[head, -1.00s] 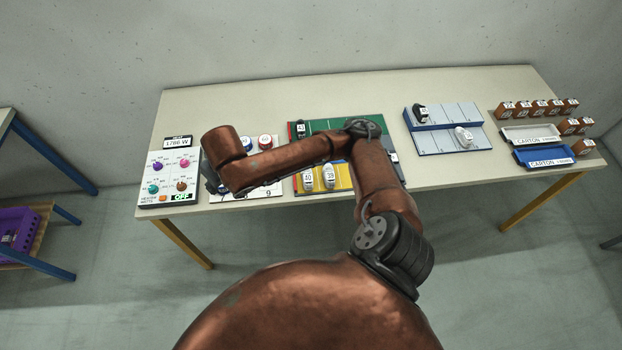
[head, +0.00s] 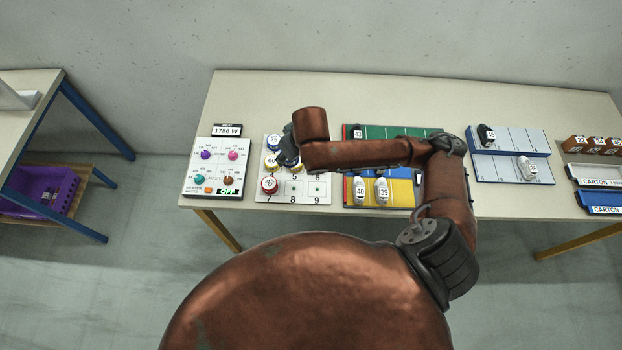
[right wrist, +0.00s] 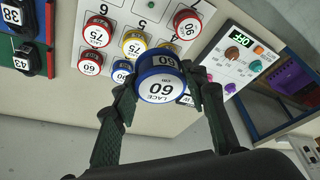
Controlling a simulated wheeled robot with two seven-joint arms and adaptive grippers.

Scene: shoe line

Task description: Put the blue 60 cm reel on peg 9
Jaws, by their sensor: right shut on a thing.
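My right gripper (right wrist: 160,88) is shut on a blue reel (right wrist: 158,88) whose white face reads LACE 60. In the head view the right gripper (head: 288,153) is over the left part of the white numbered peg board (head: 295,199); my arm hides part of the board's back. Peg 9 (head: 317,184), at the front right, has no reel on it; peg 8 beside it also looks bare. A red reel (head: 269,184) is on the board at peg 7. My left gripper is out of view.
The wrist view shows red reels (right wrist: 98,29) and yellow reels (right wrist: 134,42) close behind the held reel. The heater panel (head: 217,168) is left of the board; a yellow shoe mat (head: 403,193) is to the right.

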